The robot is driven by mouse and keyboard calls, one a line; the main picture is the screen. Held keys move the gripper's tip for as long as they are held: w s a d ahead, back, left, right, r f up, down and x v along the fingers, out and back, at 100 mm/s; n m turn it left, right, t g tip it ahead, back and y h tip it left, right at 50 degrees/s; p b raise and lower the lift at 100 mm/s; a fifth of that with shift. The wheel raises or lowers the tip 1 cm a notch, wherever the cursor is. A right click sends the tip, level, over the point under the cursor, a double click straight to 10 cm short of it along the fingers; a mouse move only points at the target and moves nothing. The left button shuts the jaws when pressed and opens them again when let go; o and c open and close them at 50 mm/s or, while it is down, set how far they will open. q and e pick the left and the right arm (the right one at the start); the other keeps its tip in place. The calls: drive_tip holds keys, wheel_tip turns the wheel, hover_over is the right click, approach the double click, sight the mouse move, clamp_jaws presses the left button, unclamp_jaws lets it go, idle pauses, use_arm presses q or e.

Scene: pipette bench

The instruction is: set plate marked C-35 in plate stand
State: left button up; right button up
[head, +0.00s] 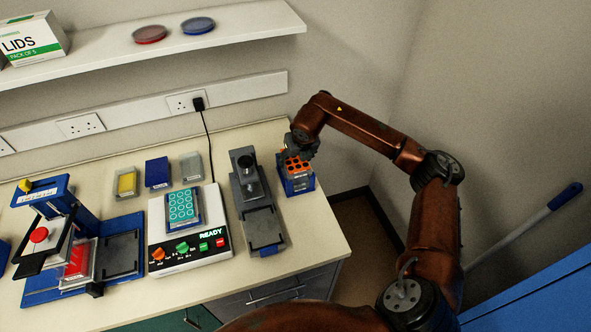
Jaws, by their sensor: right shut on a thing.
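A plate with an orange top and dark wells (297,162) is at the right end of the bench, at the blue plate stand (301,186). My right gripper (300,150) comes down from above and is shut on this orange plate at its far side. The plate appears to be in or just above the stand; I cannot tell whether it rests fully on it. Any C-35 mark is too small to read. My left gripper is not in view.
A grey device (265,228) stands just left of the stand. A white machine reading READY (206,250) holds a teal-welled plate (183,207). A blue press (125,284), a yellow plate (126,182) and a blue block (157,172) are further left. The bench's right edge is close.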

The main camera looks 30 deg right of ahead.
wheel_tip(320, 180, down, 5)
drive_tip(key=shift+f, duration=0.15)
idle(0.3)
drive_tip(key=shift+f, duration=0.2)
drive_tip(key=o, duration=1.2)
drive_tip(key=shift+o, duration=0.2)
drive_tip(key=shift+r, duration=0.15)
